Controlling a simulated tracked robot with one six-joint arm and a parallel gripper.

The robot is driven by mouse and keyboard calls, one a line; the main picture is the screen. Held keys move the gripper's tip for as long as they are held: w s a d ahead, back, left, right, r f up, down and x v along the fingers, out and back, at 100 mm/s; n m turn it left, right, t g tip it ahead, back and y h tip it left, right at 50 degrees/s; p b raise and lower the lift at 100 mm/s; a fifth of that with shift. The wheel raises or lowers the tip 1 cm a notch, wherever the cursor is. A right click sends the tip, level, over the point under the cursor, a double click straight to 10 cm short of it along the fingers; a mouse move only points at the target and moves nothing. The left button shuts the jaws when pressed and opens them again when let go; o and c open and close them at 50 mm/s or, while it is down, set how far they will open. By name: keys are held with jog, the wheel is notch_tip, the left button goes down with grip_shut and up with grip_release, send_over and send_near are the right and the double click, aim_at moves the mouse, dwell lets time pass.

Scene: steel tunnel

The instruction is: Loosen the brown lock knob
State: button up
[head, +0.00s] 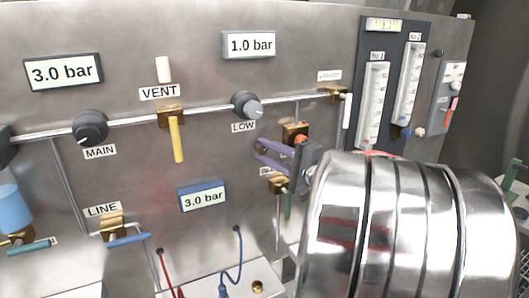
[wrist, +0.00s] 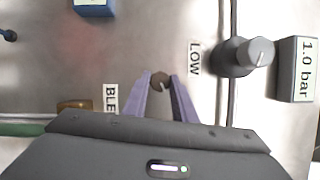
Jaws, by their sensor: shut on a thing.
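The brown lock knob (wrist: 161,80) is a small round piece in the wrist view, between the tips of my two purple fingers. My gripper (wrist: 160,83) is shut on it, with a finger on each side. In the head view my gripper (head: 259,152) is at the panel, below and right of the LOW knob (head: 247,105). I cannot make out the brown knob clearly there. The grey LOW knob also shows in the wrist view (wrist: 247,57), to the right of my fingers.
The BLEED valve's brass body (wrist: 75,106) and green lever (wrist: 22,129) are left of my fingers. The yellow VENT lever (head: 177,139) and a blue-framed 3.0 bar display (head: 203,196) are nearby. My metal arm covers the panel's lower right in the head view.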

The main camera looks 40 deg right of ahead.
jog(key=m+t, duration=0.1)
jog(key=m, duration=0.1)
jog(key=f+m+t+h, duration=0.1)
jog(key=m, duration=0.2)
jog(key=shift+m, duration=0.3)
dwell(0.4)
jog(key=o, duration=1)
jog(key=shift+r, duration=0.15)
jog(key=shift+o, duration=0.2)
jog(key=shift+s, duration=0.1)
jog(key=shift+s, duration=0.45)
jog(key=v, duration=1.2)
jog(key=shift+s+f, duration=0.25)
jog(key=shift+s, duration=0.1)
